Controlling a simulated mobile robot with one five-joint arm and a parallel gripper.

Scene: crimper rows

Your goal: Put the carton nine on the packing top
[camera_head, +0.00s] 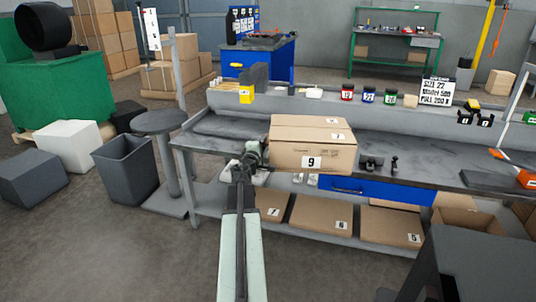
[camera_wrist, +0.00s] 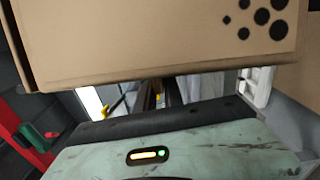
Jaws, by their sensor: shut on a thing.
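The carton nine (camera_head: 290,155) is a brown cardboard box with a white "9" label on its front, in the middle of the head view. My gripper (camera_head: 254,156) is shut on it at its left side. In the wrist view the carton (camera_wrist: 150,45) fills the top, with dark round dots at its right; the fingertips are mostly hidden by it. The carton appears level, in front of or over the grey bench top (camera_head: 215,128); I cannot tell whether it touches the bench. Which surface is the packing top carries no readable mark.
Cartons seven (camera_head: 270,200), six (camera_head: 322,213) and five (camera_head: 390,228) sit on the shelf below. Jars (camera_head: 368,95), a sign (camera_head: 437,91) and black tools (camera_head: 378,164) stand along the bench. A dark table (camera_head: 480,265) is at bottom right. A bin (camera_head: 125,168) and stool (camera_head: 160,122) stand left.

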